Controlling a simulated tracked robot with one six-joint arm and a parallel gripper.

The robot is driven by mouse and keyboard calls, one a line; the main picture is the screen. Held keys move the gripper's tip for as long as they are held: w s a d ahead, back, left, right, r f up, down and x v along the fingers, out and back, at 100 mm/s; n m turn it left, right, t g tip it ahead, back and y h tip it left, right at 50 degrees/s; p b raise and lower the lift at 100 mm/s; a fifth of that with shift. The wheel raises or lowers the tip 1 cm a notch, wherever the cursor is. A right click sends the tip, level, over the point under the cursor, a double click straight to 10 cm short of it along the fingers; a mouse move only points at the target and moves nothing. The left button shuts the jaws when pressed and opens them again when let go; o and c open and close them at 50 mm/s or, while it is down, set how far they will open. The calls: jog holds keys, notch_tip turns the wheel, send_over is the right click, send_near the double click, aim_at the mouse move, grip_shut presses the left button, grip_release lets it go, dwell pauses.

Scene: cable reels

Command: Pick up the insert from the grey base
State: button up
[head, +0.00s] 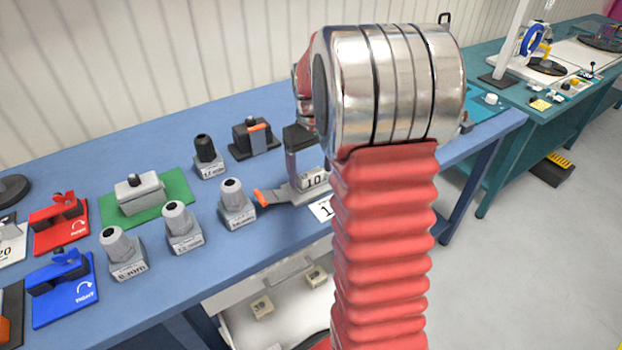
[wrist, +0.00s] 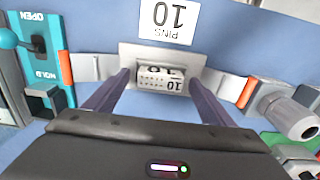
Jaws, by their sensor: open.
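The insert (wrist: 160,78) is a small white block marked 10, seated in the grey base (wrist: 130,50). My gripper (wrist: 160,82) is open in the wrist view, with one dark finger on each side of the insert. Whether the fingers touch it cannot be told. In the head view my gripper (head: 295,155) hangs down over the base, its far finger hidden.
A white card reading 10 PINS (wrist: 168,20) lies beside the base. A teal fixture marked HOLD (wrist: 45,60) stands to the left. A grey cylindrical fitting (wrist: 290,115) sits at the right. Several grey fittings, including one nearby (head: 236,205), stand on the blue bench (head: 200,275).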

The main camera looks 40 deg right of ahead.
aim_at(312, 174)
jog(key=shift+c, duration=0.4)
jog(key=c, duration=1.1)
notch_tip(312, 174, up, 10)
jog(key=shift+s, duration=0.15)
dwell(0.5)
